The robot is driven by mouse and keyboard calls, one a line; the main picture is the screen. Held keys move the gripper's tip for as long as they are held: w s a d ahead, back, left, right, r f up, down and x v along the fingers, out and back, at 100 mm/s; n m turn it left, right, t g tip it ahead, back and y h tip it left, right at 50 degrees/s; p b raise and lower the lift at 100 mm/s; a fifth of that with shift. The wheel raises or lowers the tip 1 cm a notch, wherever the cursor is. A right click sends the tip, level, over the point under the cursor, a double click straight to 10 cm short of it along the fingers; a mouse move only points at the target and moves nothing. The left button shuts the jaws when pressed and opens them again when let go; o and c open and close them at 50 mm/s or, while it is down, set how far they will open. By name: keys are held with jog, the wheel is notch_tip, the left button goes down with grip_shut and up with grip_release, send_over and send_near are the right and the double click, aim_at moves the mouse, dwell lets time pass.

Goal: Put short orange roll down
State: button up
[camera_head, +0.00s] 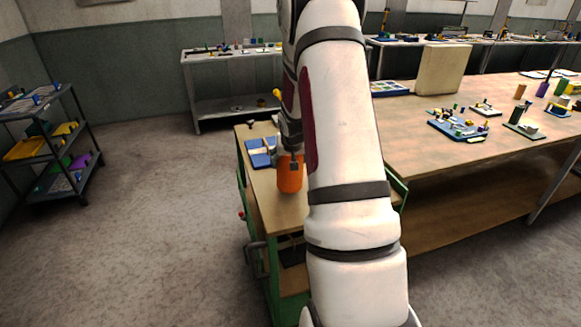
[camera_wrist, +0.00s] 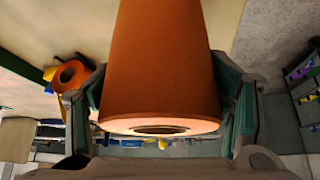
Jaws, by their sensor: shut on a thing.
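The short orange roll (camera_wrist: 160,65) is upright between the two fingers of my gripper (camera_wrist: 167,100), which is shut on it. Its end with a round hole faces the wrist camera. In the head view the roll (camera_head: 290,178) shows below my gripper (camera_head: 291,160), over the wooden top of the green cart (camera_head: 262,183). My arm hides part of the cart top to the right. I cannot tell whether the roll's lower end touches the top.
A second orange roll (camera_wrist: 84,72) lies beside the held one in the wrist view, near a yellow piece. A blue tray (camera_head: 260,158) is on the cart's left side, close to the roll. A long workbench (camera_head: 440,160) stands right; a shelf rack (camera_head: 75,125) stands far left.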

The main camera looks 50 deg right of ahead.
aim_at(289, 182)
jog(key=shift+f, duration=1.5)
jog(key=shift+f, duration=0.15)
jog(key=o, duration=1.6)
